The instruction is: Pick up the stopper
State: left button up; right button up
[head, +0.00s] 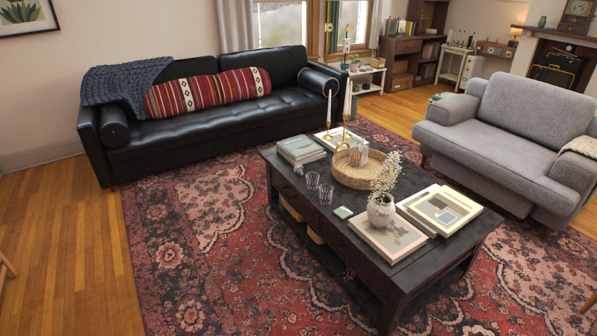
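I cannot make out a stopper in the head view; at this distance small items are hard to tell apart. The dark coffee table (337,224) stands on the rug in the middle. A round woven basket (352,178) on it holds small pale items that I cannot identify. Two clear glasses (326,194) and a small pale green square (343,213) lie in front of the basket. Neither of my grippers is in view.
A black sofa (200,118) stands behind left, a grey armchair (510,130) right. Open patterned rug (215,245) and wood floor (65,240) lie at the front left.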

aim_at(298, 169)
jog(key=i+j+u, duration=0.4)
jog(key=i, duration=0.4)
jog(key=i+u, duration=0.4)
jog(key=i, duration=0.35)
jog(key=i+z, duration=0.15)
jog(key=i, duration=0.25)
jog(key=i+j+z, duration=0.1)
jog(key=i, duration=0.35)
jog(key=i+j+z, duration=0.15)
jog(key=i, duration=0.25)
